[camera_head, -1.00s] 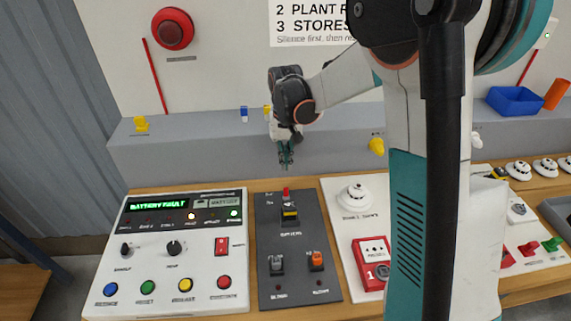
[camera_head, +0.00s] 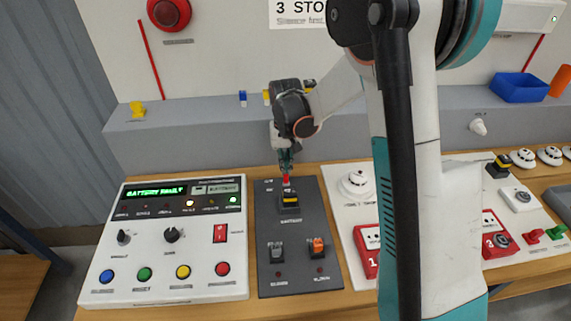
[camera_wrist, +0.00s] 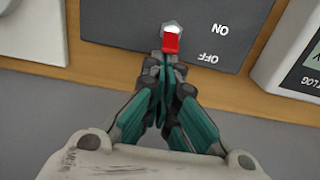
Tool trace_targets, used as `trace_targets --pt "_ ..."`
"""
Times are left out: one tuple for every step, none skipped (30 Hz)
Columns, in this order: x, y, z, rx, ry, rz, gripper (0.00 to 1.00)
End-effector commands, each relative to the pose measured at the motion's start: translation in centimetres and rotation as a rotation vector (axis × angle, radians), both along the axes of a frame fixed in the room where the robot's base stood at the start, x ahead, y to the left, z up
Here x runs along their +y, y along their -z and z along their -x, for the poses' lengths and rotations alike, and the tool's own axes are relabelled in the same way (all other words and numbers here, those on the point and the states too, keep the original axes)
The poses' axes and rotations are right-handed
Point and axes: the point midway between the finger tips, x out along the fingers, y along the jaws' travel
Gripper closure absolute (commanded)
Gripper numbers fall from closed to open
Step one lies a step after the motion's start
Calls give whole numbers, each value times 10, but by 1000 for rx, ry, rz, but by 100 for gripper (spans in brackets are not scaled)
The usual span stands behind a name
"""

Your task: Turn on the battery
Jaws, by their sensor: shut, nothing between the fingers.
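The battery switch is a red-tipped lever (camera_head: 286,180) on a silver hex base, near the back edge of the dark panel (camera_head: 267,222). In the wrist view, the red lever (camera_wrist: 171,43) leans toward my gripper, on the side of the OFF label; the ON label lies farther from my gripper. My gripper (camera_head: 285,170) is shut and empty, pointing down at the lever from behind. In the wrist view, my gripper's fingertips (camera_wrist: 172,62) are right by the red tip; I cannot tell whether they touch it.
A yellow-and-black block (camera_head: 290,198) sits just in front of the lever. The dark panel also holds a grey switch (camera_head: 277,250) and an orange switch (camera_head: 318,247). A white fault panel (camera_head: 150,285) stands left; a white board with a detector (camera_head: 357,183) stands right.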

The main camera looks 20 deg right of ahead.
Motion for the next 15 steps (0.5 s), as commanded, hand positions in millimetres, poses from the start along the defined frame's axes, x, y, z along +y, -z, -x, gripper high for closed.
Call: trace_targets --pt "0 0 0 -4 0 1 100" --pt "0 0 1 -8 0 2 100" --pt "0 -1 1 -16 0 3 100" --pt "0 -1 2 -23 0 4 100" --pt "1 -1 2 -29 0 6 100" --pt "1 -2 3 -40 0 8 100" --pt "1 -2 3 -47 0 9 100" --pt "1 -2 3 -51 0 10 100" --pt "1 -2 3 -55 0 11 100" --pt "1 -2 3 -59 0 12 100" --pt "1 -3 4 -63 0 12 100" --pt "1 -3 4 -69 0 14 100" --pt "1 -3 4 -74 0 15 100" --pt "1 -3 4 -78 -1 16 100" --pt "1 -3 4 -84 -1 17 100"
